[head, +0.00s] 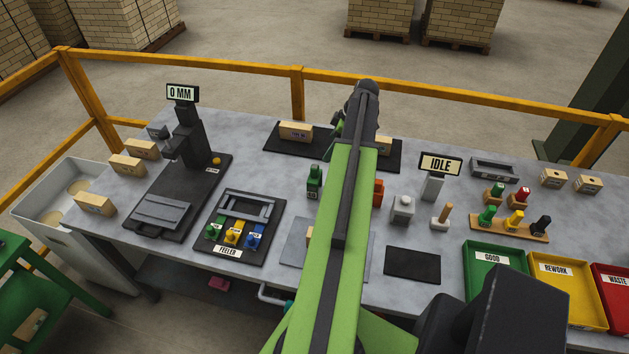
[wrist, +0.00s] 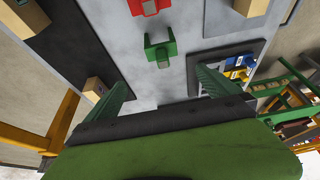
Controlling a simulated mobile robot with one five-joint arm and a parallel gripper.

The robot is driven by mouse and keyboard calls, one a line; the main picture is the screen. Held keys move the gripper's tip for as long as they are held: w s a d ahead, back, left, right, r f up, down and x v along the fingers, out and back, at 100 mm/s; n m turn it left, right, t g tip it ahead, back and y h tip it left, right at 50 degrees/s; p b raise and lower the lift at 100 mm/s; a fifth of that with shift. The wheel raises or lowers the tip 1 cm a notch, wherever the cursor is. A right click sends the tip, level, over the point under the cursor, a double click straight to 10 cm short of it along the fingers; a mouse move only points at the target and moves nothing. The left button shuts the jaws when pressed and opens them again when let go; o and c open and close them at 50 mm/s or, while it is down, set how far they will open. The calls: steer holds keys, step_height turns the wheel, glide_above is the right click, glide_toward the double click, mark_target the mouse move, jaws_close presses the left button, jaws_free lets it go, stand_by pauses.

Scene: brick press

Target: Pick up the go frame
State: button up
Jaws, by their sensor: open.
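The go frame, which I take to be the small green upright frame (head: 314,184), stands on the grey table just left of my arm in the head view. In the wrist view the green frame (wrist: 160,54) is ahead, near the middle, with a pale label on its face. My gripper (wrist: 163,88) is open and empty, its two green fingers spread wide. The frame appears beyond the fingertips and between them, apart from both. In the head view my arm hides much of the table's middle, and the fingers show only partly behind its far end.
A red-orange frame (head: 378,191) stands right of my arm; it also shows in the wrist view (wrist: 148,7). The black feeler tray (head: 238,228) is left of the green frame. A dark mat (head: 270,143) with bricks lies behind. An orange rail (head: 230,68) runs along the back.

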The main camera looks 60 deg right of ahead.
mark_target(315, 173)
steer(key=b+x, duration=0.9)
steer(key=x, duration=0.2)
steer(key=shift+s+f, duration=0.15)
steer(key=shift+f, duration=0.1)
steer(key=shift+b, duration=0.3)
steer(key=b+x, duration=0.5)
steer(key=shift+s+a+f, duration=0.15)
steer(key=shift+a+f, duration=0.05)
steer(key=shift+r, duration=0.15)
steer(key=c, duration=1.7)
